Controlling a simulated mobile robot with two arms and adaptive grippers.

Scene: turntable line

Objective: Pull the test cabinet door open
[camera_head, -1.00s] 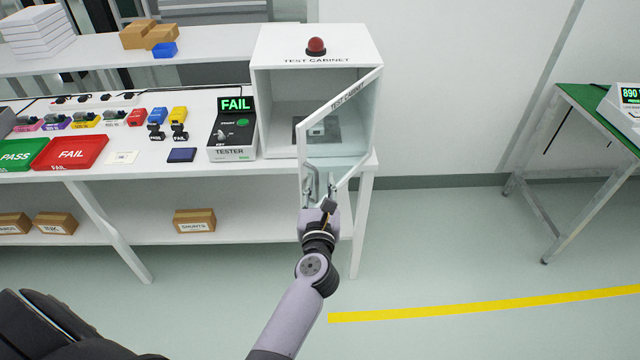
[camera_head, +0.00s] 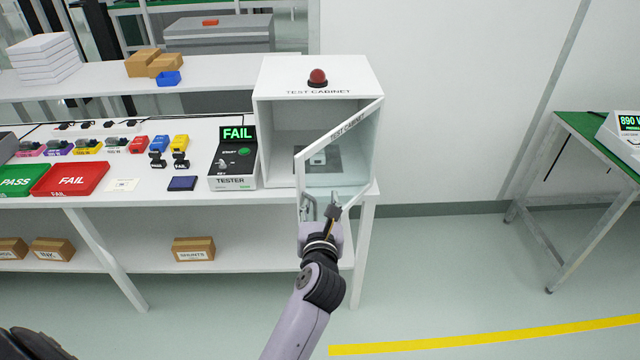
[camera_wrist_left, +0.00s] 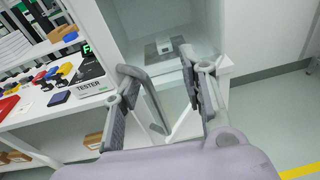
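The white test cabinet (camera_head: 313,85) stands at the right end of the bench. Its glazed, white-framed door (camera_head: 342,133) is partly open, its free edge swung out toward me. The grey bar handle (camera_wrist_left: 146,95) is on the door near that free edge. My left gripper (camera_head: 322,208) is at the door's lower free corner, beside the handle. In the left wrist view my left gripper (camera_wrist_left: 163,95) has its fingers spread, with the handle between them, closer to the left finger. Whether a finger touches it I cannot tell. My right gripper is not in view.
The tester (camera_head: 233,165), showing FAIL, stands left of the cabinet. A red FAIL tray (camera_head: 70,180) and a green PASS tray (camera_head: 22,181) lie farther left. A green-topped table (camera_head: 590,135) stands at the right. The floor between is clear, with a yellow line (camera_head: 480,338).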

